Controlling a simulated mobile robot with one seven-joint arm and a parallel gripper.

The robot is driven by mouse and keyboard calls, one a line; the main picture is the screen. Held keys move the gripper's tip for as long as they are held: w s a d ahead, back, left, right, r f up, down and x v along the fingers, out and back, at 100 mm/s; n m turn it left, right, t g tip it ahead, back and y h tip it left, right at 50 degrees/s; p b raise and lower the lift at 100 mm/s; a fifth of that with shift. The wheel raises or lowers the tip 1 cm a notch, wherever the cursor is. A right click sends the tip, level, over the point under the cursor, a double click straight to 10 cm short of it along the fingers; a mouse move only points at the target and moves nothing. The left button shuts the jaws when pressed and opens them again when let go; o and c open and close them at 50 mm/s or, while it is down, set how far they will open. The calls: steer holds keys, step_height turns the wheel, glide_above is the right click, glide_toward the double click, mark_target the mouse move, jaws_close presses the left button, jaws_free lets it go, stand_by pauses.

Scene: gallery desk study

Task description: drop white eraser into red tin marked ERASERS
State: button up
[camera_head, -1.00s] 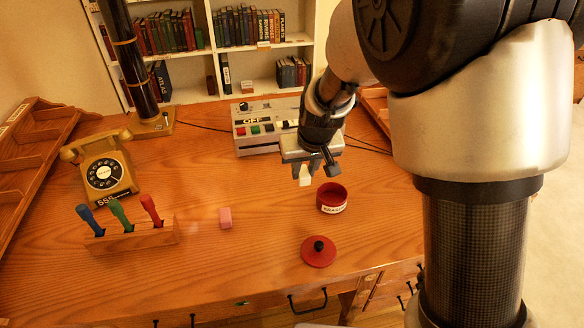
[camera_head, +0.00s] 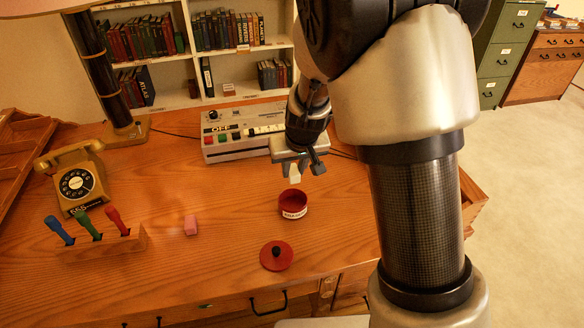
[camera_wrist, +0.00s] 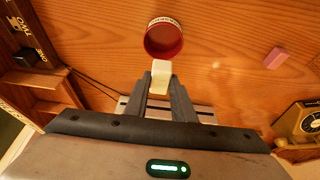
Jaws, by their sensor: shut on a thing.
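My gripper (camera_head: 303,170) is shut on the white eraser (camera_head: 294,173). In the wrist view the eraser (camera_wrist: 161,75) sticks out between the two fingertips (camera_wrist: 161,83). The open red tin (camera_head: 293,204) stands on the desk with a white label on its side. In the wrist view the tin (camera_wrist: 163,38) lies just beyond the eraser and looks empty. In the head view the eraser is above the desk, at the tin's far side. Its exact height over the rim cannot be told. The red lid (camera_head: 276,255) with a black knob lies on the desk in front of the tin.
A pink eraser (camera_head: 191,225) lies left of the tin. A wooden holder (camera_head: 100,244) with blue, green and red-handled tools, and a yellow telephone (camera_head: 77,181), stand farther left. A grey device with buttons (camera_head: 230,145) is behind my gripper. Bare desk surrounds the tin.

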steer(key=b, duration=0.9)
glide_toward(293, 193)
steer(key=f, duration=0.4)
steer(key=shift+s+a+f, duration=0.2)
steer(key=shift+s+a, duration=0.1)
steer(key=shift+a, duration=0.1)
steer(key=o, duration=1.1)
steer(key=shift+o, duration=0.2)
steer(key=shift+r+p, duration=3.1)
steer(key=shift+r, duration=0.45)
steer(key=shift+s+f, duration=0.1)
